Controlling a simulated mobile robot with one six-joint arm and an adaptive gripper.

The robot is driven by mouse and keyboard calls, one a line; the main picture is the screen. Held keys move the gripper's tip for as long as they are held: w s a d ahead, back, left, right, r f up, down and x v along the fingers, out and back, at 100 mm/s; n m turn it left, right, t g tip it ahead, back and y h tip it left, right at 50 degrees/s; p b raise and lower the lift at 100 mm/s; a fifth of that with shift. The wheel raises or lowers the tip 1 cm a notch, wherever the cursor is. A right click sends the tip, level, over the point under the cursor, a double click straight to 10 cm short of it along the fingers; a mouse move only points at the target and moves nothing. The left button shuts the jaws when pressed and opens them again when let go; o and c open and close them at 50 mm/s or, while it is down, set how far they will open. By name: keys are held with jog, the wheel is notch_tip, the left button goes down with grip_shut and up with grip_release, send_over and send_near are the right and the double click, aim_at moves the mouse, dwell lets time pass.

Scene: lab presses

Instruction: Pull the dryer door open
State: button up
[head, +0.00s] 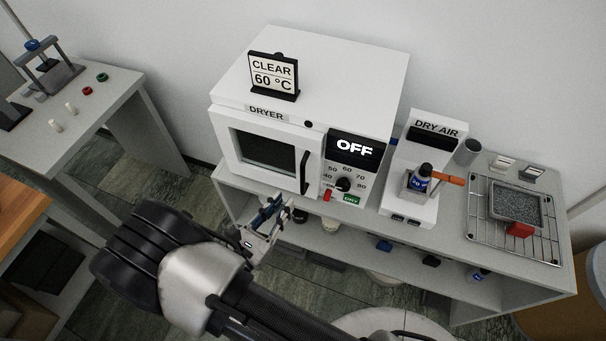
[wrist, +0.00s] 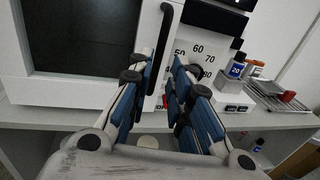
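The dryer (head: 270,115) is a white box with a dark window in its door (head: 227,135). The door looks shut. Its black vertical handle (head: 304,173) is on the door's right side; the handle also shows in the wrist view (wrist: 168,30). My gripper (head: 275,210) is below and in front of the handle in the head view. In the wrist view, my gripper's fingers (wrist: 164,78) are apart with nothing visibly held between them. The handle's lower end is near the left fingertip; whether they touch cannot be told.
The control panel, with an OFF display (head: 354,148) and a knob (head: 343,184), is right of the handle. A CLEAR 60 °C sign (head: 273,76) stands on top. A dry-air unit (head: 428,150) and wire rack (head: 480,234) are farther right. The bench shelf is below.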

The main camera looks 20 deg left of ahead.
aim_at(303, 176)
jog(key=x, duration=1)
jog(key=shift+w+d, duration=0.1)
jog(key=shift+w, duration=0.3)
jog(key=shift+c, duration=0.5)
grip_shut()
